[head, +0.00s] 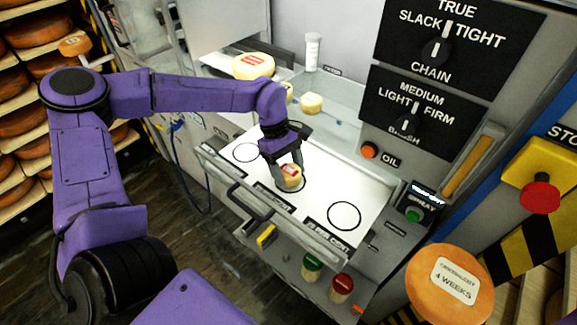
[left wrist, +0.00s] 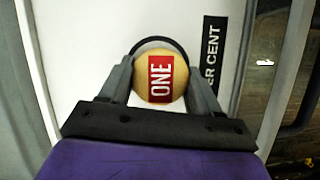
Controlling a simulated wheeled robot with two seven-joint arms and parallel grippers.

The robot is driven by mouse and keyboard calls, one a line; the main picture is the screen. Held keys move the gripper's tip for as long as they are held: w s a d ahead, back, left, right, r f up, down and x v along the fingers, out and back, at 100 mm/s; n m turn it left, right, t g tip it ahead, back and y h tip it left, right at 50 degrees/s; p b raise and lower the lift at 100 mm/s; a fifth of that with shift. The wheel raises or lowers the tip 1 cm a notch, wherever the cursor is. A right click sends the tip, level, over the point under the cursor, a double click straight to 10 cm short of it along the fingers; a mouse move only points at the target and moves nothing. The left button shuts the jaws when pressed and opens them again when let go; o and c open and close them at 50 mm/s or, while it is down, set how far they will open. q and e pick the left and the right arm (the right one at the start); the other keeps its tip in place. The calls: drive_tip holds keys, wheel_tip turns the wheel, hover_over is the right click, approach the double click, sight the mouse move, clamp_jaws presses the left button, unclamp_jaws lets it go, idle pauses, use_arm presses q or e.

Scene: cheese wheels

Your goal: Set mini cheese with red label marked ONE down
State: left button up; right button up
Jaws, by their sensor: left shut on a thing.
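The mini cheese (head: 289,179) is a small pale round with a red label. In the left wrist view the mini cheese (left wrist: 160,76) shows its label reading ONE. My left gripper (head: 285,170) is shut on it, with one finger at each side. The cheese is over or on the middle black circle of the white board (head: 320,190); I cannot tell whether it touches the surface. In the left wrist view, part of the circle (left wrist: 155,40) curves around the far side of the cheese. My right gripper is not in view.
Empty circles lie left (head: 246,152) and right (head: 344,216) on the board. Behind it, a larger red-labelled cheese (head: 253,66), a small cheese (head: 312,103) and a white bottle (head: 312,52) stand. A handled front rail (head: 265,205) edges the board. An orange cheese (head: 450,285) is front right.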

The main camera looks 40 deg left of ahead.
use_arm(q)
drive_tip(key=shift+w, duration=0.15)
drive_tip(key=shift+f, duration=0.2)
drive_tip(key=o, duration=1.1)
drive_tip(key=shift+r, duration=0.1)
drive_tip(key=shift+r, duration=0.35)
drive_tip(key=b+v, duration=0.2)
drive_tip(key=v, duration=0.9)
drive_tip(key=shift+a+r, duration=0.15)
drive_tip(key=shift+r, duration=0.1)
